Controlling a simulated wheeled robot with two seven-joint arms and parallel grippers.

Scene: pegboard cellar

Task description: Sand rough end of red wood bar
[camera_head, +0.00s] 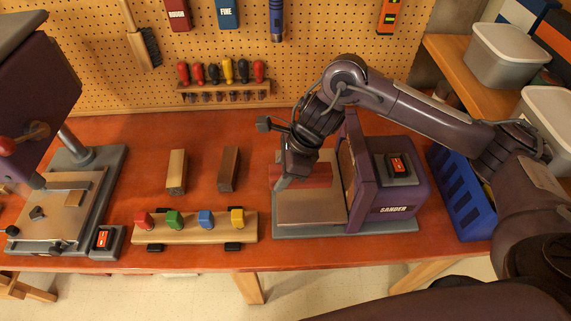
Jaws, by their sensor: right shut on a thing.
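The red wood bar (316,176) lies level over the flat table (310,207) of the purple sander (399,207). Its right end is close to the sander's disc side (347,180); I cannot tell whether it touches. My right gripper (290,179) reaches down from above and is shut on the bar near its left part. The sander's red switch (397,164) is on its top right. The rough end cannot be made out. My left gripper is not in view.
A light wood bar (177,171) and a dark wood bar (229,169) stand on the red bench (145,192). A rack with coloured handles (195,228) lies in front of them. A drill press (60,212) is at left, a blue crate (462,198) at right.

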